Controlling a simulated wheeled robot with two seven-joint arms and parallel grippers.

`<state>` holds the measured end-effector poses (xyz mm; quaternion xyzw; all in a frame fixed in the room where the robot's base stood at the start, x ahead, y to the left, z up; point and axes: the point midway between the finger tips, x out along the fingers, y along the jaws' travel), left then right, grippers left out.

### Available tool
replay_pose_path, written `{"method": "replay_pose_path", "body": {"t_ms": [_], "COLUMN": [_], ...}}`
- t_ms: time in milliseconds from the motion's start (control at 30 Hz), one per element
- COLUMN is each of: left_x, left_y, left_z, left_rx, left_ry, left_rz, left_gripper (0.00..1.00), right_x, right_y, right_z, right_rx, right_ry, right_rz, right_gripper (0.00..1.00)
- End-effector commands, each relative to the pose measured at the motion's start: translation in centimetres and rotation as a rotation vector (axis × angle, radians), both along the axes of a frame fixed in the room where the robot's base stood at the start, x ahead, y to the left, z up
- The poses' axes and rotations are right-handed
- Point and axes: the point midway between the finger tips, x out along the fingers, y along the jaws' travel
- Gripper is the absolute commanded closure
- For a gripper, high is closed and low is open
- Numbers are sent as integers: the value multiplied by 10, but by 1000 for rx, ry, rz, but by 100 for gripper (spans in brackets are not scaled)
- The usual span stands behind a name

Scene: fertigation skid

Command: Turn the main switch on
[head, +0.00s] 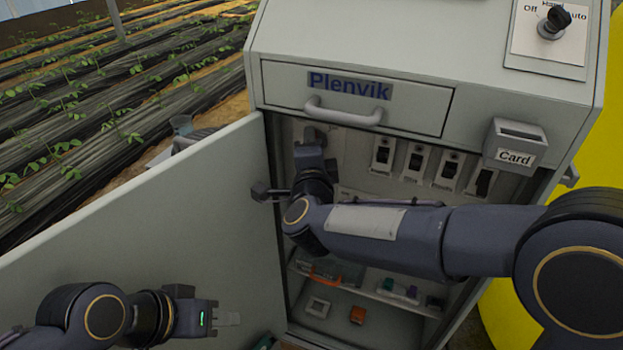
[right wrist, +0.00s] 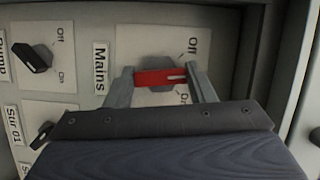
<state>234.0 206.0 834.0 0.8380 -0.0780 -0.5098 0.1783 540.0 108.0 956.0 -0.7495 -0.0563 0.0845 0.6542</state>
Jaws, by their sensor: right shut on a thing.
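The main switch (right wrist: 160,77) has a red handle on a pale plate labelled "Mains" in the right wrist view. Its white-marked end points right in that picture, between the "Off" and "On" labels. My right gripper (right wrist: 162,86) is shut on this handle, one finger at each end. In the head view my right arm reaches into the open cabinet from the right, and my right gripper (head: 311,142) hides the switch. My left gripper (head: 214,318) is low at the left in front of the open door, away from the switch; its jaw opening is unclear.
The cabinet door (head: 190,215) stands open at the left. Several black switches (head: 415,162) line the panel right of my gripper. A drawer handle (head: 343,112) and a card holder (head: 514,145) project above. Shelves with small parts (head: 357,315) lie below.

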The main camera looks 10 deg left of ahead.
Motion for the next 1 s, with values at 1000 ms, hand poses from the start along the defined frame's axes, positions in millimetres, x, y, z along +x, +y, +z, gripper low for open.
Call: {"method": "replay_pose_path", "body": {"t_ms": [1000], "left_x": [0], "left_y": [0], "left_z": [-216], "left_rx": [0], "left_ry": [0], "left_rz": [0], "left_gripper": [64], "right_x": [0], "right_y": [2], "right_z": [-10], "right_rx": [835], "right_ry": [-159], "right_rz": [-1], "right_gripper": [73]}}
